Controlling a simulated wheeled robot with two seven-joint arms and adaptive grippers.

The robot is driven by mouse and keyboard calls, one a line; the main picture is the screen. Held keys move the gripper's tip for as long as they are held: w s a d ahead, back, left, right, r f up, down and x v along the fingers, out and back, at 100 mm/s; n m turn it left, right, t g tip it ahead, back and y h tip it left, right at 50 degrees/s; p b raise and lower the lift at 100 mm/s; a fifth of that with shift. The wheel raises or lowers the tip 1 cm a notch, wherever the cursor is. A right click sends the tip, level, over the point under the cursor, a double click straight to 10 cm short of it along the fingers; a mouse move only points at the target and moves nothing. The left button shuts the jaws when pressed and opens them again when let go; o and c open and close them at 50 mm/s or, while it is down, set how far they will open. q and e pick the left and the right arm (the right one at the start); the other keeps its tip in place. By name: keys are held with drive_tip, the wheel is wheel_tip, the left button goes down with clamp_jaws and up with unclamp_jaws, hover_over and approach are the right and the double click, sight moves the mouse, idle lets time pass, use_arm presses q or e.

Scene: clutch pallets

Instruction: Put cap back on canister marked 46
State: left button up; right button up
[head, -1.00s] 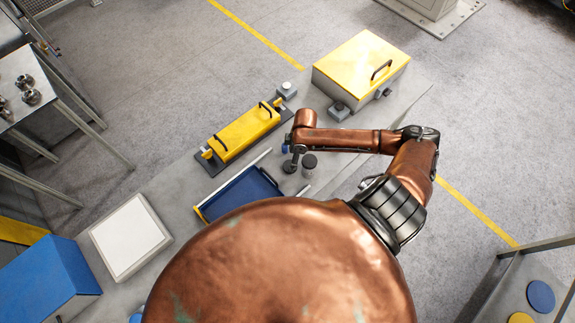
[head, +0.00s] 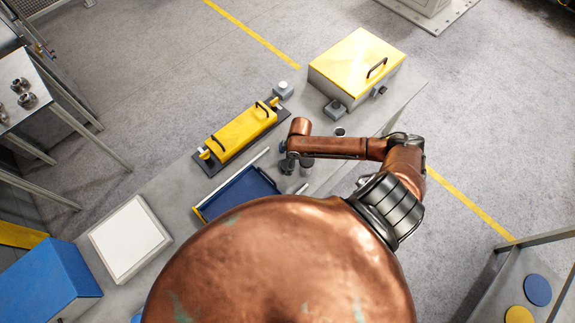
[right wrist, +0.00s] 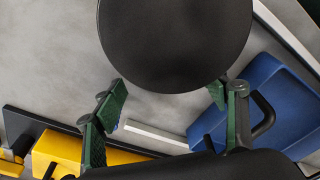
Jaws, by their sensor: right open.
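My right gripper (head: 288,164) is over the grey bench beside the blue tray. In the right wrist view its two green-padded fingers (right wrist: 172,115) stand apart with nothing between their tips. A large black round top (right wrist: 175,40) lies close to the camera, just beyond the fingers. In the head view a dark-topped canister (head: 307,163) stands just right of the gripper. A small round item with a dark top and pale rim (head: 340,131) stands behind my right arm. No number 46 can be read, and I cannot tell which is the loose cap. My left gripper is not in view.
A blue tray (head: 203,210) lies left of the gripper. A yellow handled block (head: 240,131) and a yellow-lidded box (head: 357,60) are farther back. A white-topped box (head: 129,238) stands at left.

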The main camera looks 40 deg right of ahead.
drive_tip(key=shift+w+a+f, duration=0.15)
drive_tip(key=shift+w+f, duration=0.05)
drive_tip(key=shift+f, duration=0.85)
drive_tip(key=shift+c, duration=0.4)
drive_tip(key=c, duration=0.9)
